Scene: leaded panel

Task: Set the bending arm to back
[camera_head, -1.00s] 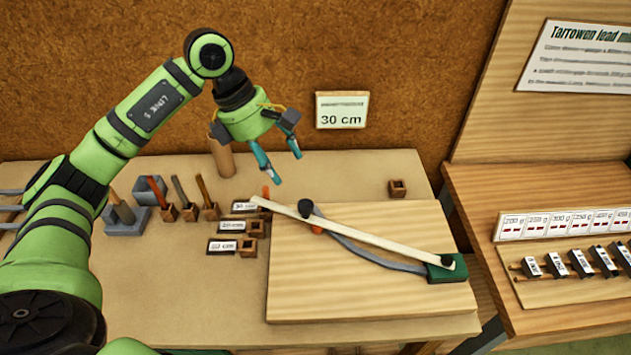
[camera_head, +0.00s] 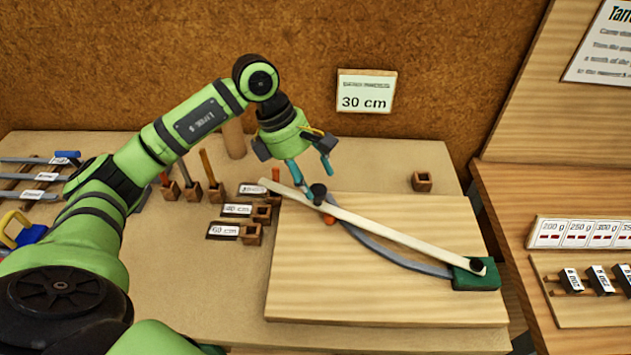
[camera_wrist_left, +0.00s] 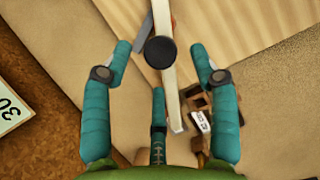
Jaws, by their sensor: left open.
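The bending arm (camera_head: 400,236) is a long pale wooden bar lying across a wooden board (camera_head: 350,285). Its right end is at a dark green block (camera_head: 476,276) with a black pivot. A black knob (camera_head: 319,190) stands on the bar near its left end. A curved grey strip (camera_head: 385,251) runs under the bar. My left gripper (camera_head: 320,184) is open, with its teal fingertips close to the knob. My right gripper is not in view.
Labelled wooden holders (camera_head: 250,232) stand left of the board, with upright tools (camera_head: 208,168) behind them. A small wooden box (camera_head: 422,181) sits behind the board. A "30 cm" sign (camera_head: 365,92) hangs on the wall. A second bench with weights (camera_head: 570,282) is at right.

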